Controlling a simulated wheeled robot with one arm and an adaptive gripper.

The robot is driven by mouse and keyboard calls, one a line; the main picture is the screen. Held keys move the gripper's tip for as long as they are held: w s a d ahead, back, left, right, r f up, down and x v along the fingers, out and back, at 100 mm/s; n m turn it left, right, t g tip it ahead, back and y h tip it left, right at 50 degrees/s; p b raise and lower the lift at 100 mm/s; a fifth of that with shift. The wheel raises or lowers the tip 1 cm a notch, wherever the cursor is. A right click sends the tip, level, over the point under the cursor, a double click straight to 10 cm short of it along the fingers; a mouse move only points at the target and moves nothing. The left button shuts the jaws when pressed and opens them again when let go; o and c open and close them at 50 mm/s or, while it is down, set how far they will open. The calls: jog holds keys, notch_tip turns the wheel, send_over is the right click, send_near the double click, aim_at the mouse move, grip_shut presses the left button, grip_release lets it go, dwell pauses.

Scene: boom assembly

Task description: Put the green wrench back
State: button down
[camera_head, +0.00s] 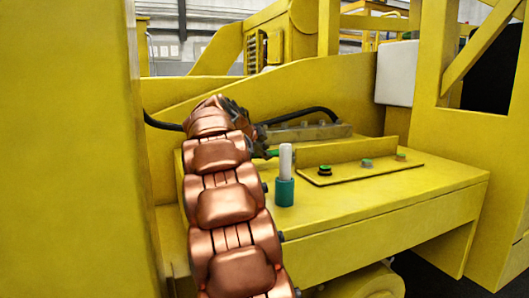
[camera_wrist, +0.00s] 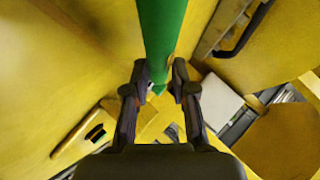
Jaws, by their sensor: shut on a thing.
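The green wrench (camera_wrist: 162,35) runs from the top edge of the wrist view down between the fingers of my gripper (camera_wrist: 159,78), which is shut on it. In the head view, my gripper (camera_head: 255,133) is mostly hidden behind my copper-coloured arm, above the left part of the yellow ledge (camera_head: 400,185). Only a small green piece, likely the wrench (camera_head: 272,153), shows just right of the gripper there. I cannot tell in the head view whether the wrench touches the ledge.
A white and teal cylinder (camera_head: 285,192) stands upright on the ledge, close to my arm. An upright yellow plate (camera_head: 340,153) stands behind several small green and dark fittings. A black hose (camera_head: 305,112) curves behind the gripper. A tall yellow wall (camera_head: 70,150) fills the left.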

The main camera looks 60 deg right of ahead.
jog(key=shift+f+b, duration=0.2)
jog(key=shift+b, duration=0.15)
jog(key=c, duration=1.2)
grip_release()
jog(key=o, duration=0.3)
jog(key=shift+o, duration=0.2)
jog(key=shift+f, duration=0.1)
jog(key=shift+v, duration=3.85)
